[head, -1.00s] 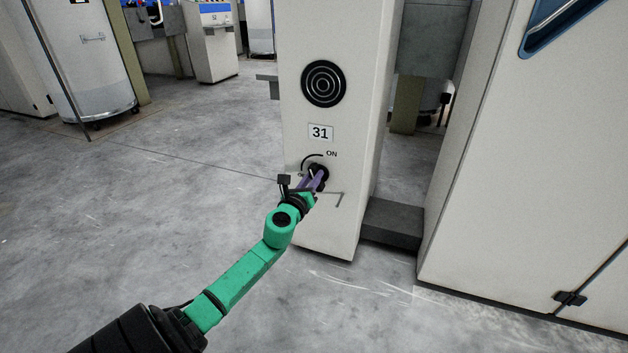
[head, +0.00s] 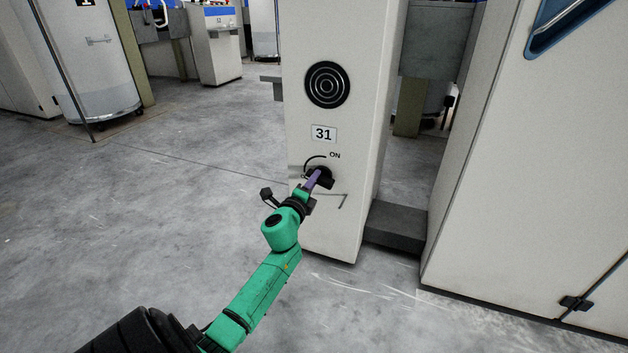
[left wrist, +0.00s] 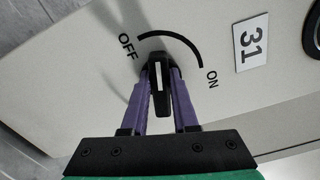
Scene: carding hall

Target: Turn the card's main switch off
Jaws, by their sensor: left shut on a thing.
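The main switch (head: 325,180) is a black rotary knob on the front of the pale machine post, below the number 31. In the left wrist view the knob (left wrist: 159,88) has a white line. This line points between the OFF mark (left wrist: 127,46) and the ON mark (left wrist: 212,78), nearer the OFF end of the printed arc. My left gripper (head: 316,180) has purple fingers and is shut on the knob, one finger on each side of it. In the head view the gripper hides part of the knob and the OFF mark. My right gripper is not in view.
The post (head: 345,45) carries a round black ringed disc (head: 327,85) above the number plate (head: 323,134). A dark block (head: 396,224) lies at its right foot, beside a large pale cabinet (head: 520,180). Open grey floor (head: 130,220) lies to the left.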

